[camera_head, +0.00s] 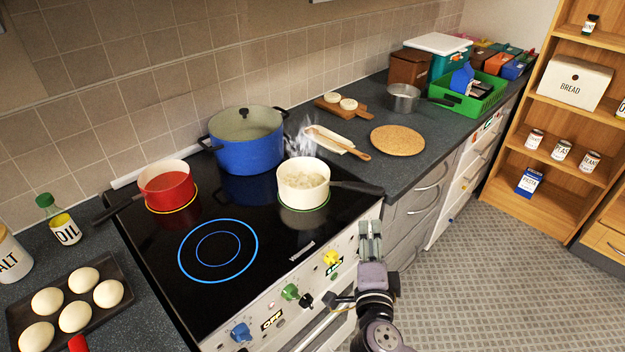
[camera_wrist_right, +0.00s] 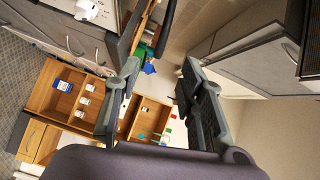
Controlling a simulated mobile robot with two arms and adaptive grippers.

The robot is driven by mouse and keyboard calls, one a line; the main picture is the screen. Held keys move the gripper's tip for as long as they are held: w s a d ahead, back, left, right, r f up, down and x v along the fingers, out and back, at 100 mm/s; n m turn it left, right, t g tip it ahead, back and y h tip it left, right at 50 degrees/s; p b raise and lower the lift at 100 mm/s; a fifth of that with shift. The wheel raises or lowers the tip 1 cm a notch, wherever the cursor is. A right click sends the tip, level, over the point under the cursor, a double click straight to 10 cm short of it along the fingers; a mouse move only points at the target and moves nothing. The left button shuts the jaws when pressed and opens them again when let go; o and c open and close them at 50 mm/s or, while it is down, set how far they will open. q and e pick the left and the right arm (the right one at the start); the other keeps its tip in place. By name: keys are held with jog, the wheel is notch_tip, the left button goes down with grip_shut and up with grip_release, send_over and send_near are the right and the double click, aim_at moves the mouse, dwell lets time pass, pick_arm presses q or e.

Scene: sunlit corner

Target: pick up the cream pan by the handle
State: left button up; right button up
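The cream pan (camera_head: 303,176) stands upright on the right part of the black hob, with whitish contents and steam rising above it. Its dark handle (camera_head: 358,187) points right, over the stove's front right corner. My right gripper (camera_head: 370,230) is just in front of and below the handle in the head view, apart from it in the picture. The right wrist view shows its two fingers (camera_wrist_right: 162,88) spread with nothing between them. A dark bar at the top of that view may be the handle; I cannot tell. My left gripper is out of view.
A blue pot (camera_head: 249,148) and a red pan (camera_head: 167,188) stand on the hob (camera_head: 180,275). A cork mat (camera_head: 397,140), a cutting board (camera_head: 350,110) and a steel pan (camera_head: 402,98) lie on the counter. The floor (camera_head: 460,280) at right is clear.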

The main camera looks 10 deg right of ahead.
jog(key=r, duration=0.1)
jog(key=p, duration=0.2)
send_near(365, 186)
jog(key=x, duration=0.4)
jog(key=shift+m+g, duration=0.3)
jog(key=x, duration=0.5)
jog(key=shift+s+f, duration=0.1)
jog(key=shift+f, duration=0.15)
jog(key=shift+w+d+f, duration=0.1)
jog(key=shift+w+d, duration=0.05)
jog(key=shift+w, duration=0.4)
jog(key=shift+s, duration=0.1)
jog(key=shift+c, duration=0.2)
grip_shut()
